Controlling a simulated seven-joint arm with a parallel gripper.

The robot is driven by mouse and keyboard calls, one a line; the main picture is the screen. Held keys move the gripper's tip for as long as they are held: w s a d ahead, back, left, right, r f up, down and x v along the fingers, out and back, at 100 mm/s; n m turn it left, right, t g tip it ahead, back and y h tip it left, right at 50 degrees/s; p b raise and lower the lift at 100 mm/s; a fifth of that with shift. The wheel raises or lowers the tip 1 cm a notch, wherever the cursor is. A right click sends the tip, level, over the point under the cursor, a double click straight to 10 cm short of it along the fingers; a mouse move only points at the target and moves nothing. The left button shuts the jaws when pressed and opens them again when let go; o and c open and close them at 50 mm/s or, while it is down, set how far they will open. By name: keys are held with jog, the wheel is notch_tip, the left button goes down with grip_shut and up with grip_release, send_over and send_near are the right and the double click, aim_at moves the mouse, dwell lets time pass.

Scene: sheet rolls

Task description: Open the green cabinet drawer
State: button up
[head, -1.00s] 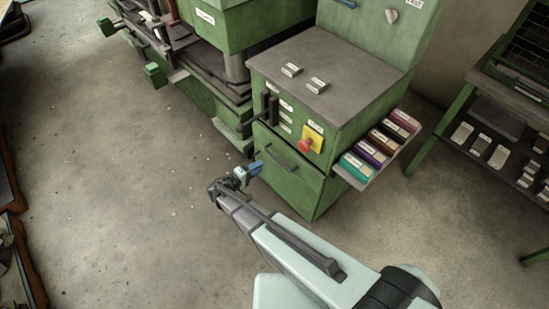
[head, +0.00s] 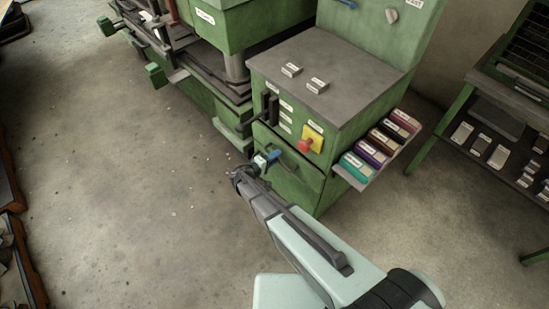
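The green cabinet (head: 340,130) stands in the middle, with a dark grey top. Its drawer (head: 300,190) is low on the front and looks closed. The drawer's dark handle (head: 290,168) is partly hidden behind my gripper. My gripper (head: 273,156), with blue fingertips, is at the left part of the handle. I cannot tell whether it touches the handle or whether the fingers are apart.
A red emergency button (head: 306,146) on a yellow plate sits above the drawer. A side shelf (head: 362,186) with several coloured boxes juts out at the right. A green machine (head: 190,70) stands to the left. The concrete floor (head: 130,220) in front is clear.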

jog(key=shift+c, duration=0.3)
grip_shut()
jog(key=shift+s+a, duration=0.1)
jog(key=f+v, duration=0.2)
jog(key=v, duration=1)
jog(key=f+v, duration=0.3)
jog(key=v, duration=1)
jog(key=shift+v, duration=0.8)
jog(key=shift+f, duration=0.3)
jog(key=shift+o, duration=0.3)
grip_release()
jog(key=v, duration=1.4)
